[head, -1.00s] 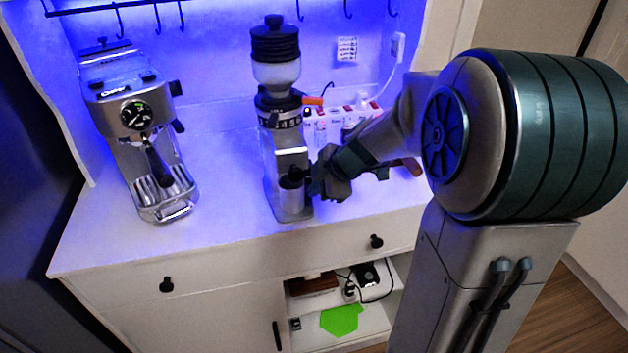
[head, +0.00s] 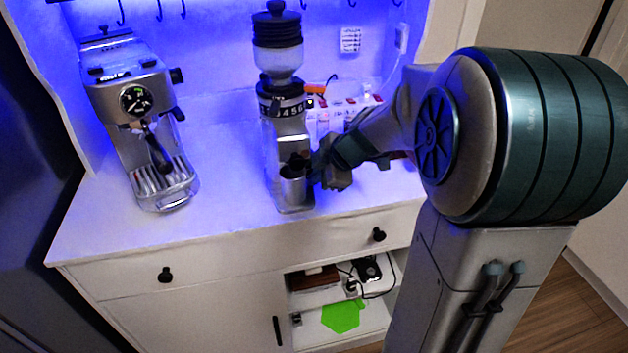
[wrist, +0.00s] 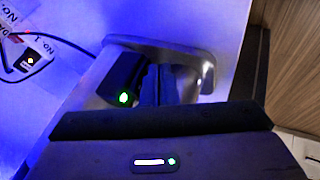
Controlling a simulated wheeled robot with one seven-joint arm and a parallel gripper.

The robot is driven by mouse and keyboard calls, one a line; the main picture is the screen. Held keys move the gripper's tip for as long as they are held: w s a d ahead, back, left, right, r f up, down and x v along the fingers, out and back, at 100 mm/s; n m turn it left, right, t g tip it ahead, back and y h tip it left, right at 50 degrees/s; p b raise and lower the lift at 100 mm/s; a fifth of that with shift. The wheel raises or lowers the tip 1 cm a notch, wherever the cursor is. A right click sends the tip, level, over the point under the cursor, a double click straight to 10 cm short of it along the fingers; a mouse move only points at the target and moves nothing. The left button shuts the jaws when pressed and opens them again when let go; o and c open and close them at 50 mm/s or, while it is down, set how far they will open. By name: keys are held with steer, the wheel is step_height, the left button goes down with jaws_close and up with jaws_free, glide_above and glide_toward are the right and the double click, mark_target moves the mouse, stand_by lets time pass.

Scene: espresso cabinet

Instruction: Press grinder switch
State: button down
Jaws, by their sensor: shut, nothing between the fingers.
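The grinder (head: 283,136) stands upright on the white cabinet top, with a black-lidded hopper above and a metal cup (head: 292,188) at its front. My gripper (head: 316,172) is shut and empty at the right side of the grinder, close to the cup. I cannot tell whether it touches. In the wrist view, the dark fingers (wrist: 166,84) are together in front of a rounded metal part. A dark block with a green light (wrist: 123,98) is beside them; I cannot tell what it is. I cannot make out the grinder switch; the arm and gripper may hide it.
An espresso machine (head: 141,125) stands to the left, with clear counter between it and the grinder. A power strip (head: 345,108) with red switches lies behind my wrist, and part of it shows in the wrist view (wrist: 30,62). The open shelf below holds a green hexagon (head: 341,316).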

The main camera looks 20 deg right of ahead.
steer(key=shift+r, duration=0.9)
steer(key=shift+s+f+b, duration=0.3)
steer(key=shift+s+b, duration=0.15)
steer(key=shift+b, duration=0.15)
steer(key=s+b, duration=0.2)
steer(key=s, duration=0.1)
steer(key=shift+s+b, duration=0.25)
steer(key=shift+b, duration=0.15)
steer(key=s+v, duration=0.1)
steer(key=v, duration=0.8)
steer(key=shift+s, duration=0.3)
steer(key=shift+f, duration=0.1)
